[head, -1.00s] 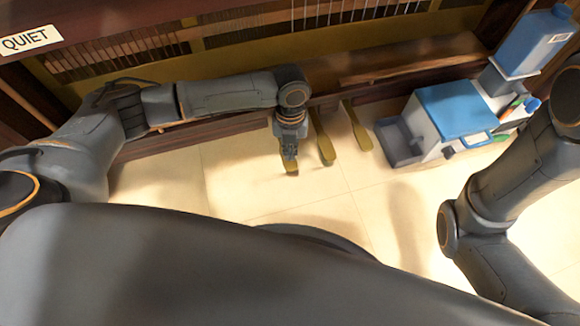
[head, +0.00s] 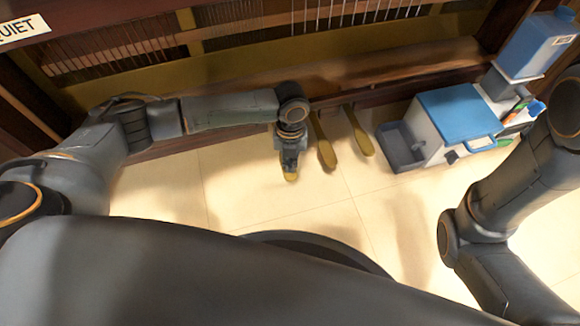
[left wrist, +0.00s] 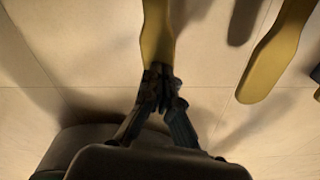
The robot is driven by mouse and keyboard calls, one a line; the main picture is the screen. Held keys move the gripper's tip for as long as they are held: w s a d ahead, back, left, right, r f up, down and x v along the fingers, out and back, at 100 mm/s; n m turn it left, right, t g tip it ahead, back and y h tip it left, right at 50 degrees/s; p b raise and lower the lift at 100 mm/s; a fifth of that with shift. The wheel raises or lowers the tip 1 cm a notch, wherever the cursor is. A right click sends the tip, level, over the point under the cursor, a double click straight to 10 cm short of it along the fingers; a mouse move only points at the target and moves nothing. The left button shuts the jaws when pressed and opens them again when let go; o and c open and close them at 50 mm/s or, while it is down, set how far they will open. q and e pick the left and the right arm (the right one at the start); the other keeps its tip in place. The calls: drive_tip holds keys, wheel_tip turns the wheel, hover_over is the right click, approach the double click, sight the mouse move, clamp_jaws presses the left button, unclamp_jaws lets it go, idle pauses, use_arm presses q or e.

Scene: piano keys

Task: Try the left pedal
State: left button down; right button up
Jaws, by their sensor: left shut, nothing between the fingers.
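The left brass pedal (head: 290,177) shows only its rounded front end in the head view; my left gripper (head: 289,164) hides the rest. In the left wrist view the long pedal (left wrist: 157,32) runs down to the closed fingertips (left wrist: 160,74), which cover its end. The fingers are shut and empty, over the pedal's front end. I cannot tell whether they touch it or whether it is pressed down. The middle pedal (head: 326,153) and right pedal (head: 359,138) stand uncovered to the right. My right arm is at the right edge; its gripper is out of view.
A white bucket with a blue lid (head: 458,112) and a grey tray (head: 400,146) stand right of the pedals. A blue jug (head: 537,45) is behind them. The piano's wooden lower case (head: 400,66) runs along the back. The tiled floor (head: 240,190) before the pedals is clear.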

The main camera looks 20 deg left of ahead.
use_arm(q)
drive_tip(key=shift+w+a+r+p, duration=0.15)
drive_tip(key=shift+w+r+p, duration=0.1)
drive_tip(key=shift+w, duration=0.3)
drive_tip(key=shift+w+a+r+p, duration=0.15)
drive_tip(key=shift+w+r+p, duration=0.1)
drive_tip(key=shift+w, duration=0.25)
drive_tip(key=shift+w+a, duration=0.15)
drive_tip(key=shift+w, duration=0.2)
drive_tip(key=shift+r, duration=0.1)
wheel_tip(320, 180, up, 12)
drive_tip(key=w, duration=0.1)
idle(0.5)
